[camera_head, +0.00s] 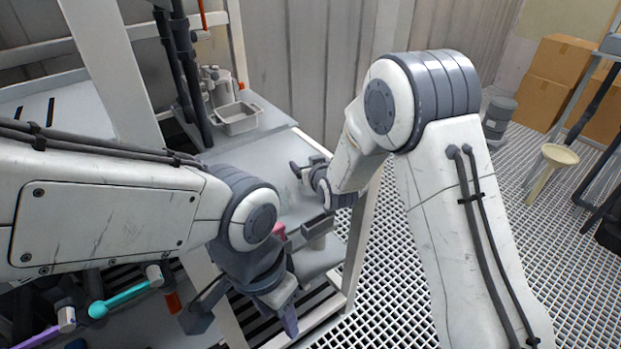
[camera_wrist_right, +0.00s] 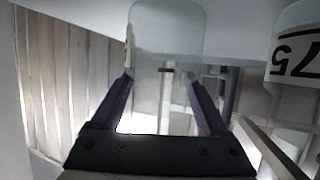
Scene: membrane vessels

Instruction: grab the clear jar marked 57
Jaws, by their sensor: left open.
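A pale, see-through jar (camera_wrist_right: 167,35) fills the upper middle of the right wrist view. My right gripper (camera_wrist_right: 159,79) has its fingers apart, one near each side of the jar's outline. I cannot tell whether they touch it. A white vessel (camera_wrist_right: 296,50) at the right edge carries digits that look like a turned 5 and 7; I cannot tell their order. In the head view my right gripper (camera_head: 305,168) is over the grey shelf, and no number is readable there. My left gripper (camera_head: 243,322) is open and empty at the lower middle, away from the jar.
A grey tray (camera_head: 238,118) stands at the back of the shelf (camera_head: 235,155). A pink item (camera_head: 279,231) and a grey block (camera_head: 317,230) are near its front. A cyan tool (camera_head: 125,300) lies low at left.

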